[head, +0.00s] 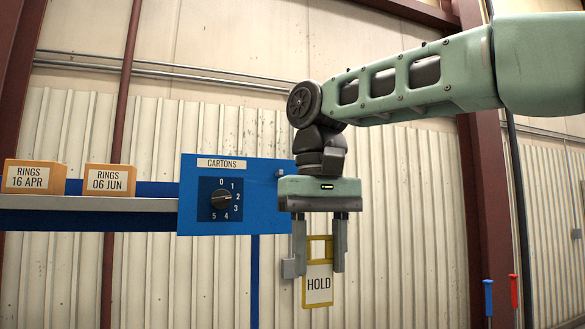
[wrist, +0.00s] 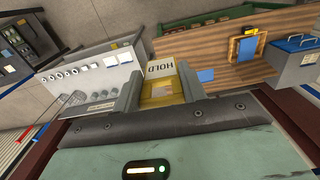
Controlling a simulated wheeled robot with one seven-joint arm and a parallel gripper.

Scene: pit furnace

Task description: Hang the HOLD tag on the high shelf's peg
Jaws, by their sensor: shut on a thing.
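The HOLD tag (head: 318,284) is a white card in a yellow frame with an open yellow loop at its top. My gripper (head: 319,262) is shut on the tag's yellow upper part, and the card hangs upright below the fingers. In the wrist view the tag (wrist: 161,69) sits between the two fingers. The high shelf (head: 90,203) is at the left and ends in a blue panel (head: 258,218) marked CARTONS. A small grey piece (head: 281,172) at the panel's upper right may be the peg. My gripper is to the right of the panel and lower than that piece.
Two orange boxes, RINGS 16 APR (head: 33,177) and RINGS 06 JUN (head: 109,179), stand on the shelf. The panel carries a black dial (head: 221,199). A small grey block (head: 289,268) shows beside the left finger. The wrist view shows a wooden bench (wrist: 220,65) below.

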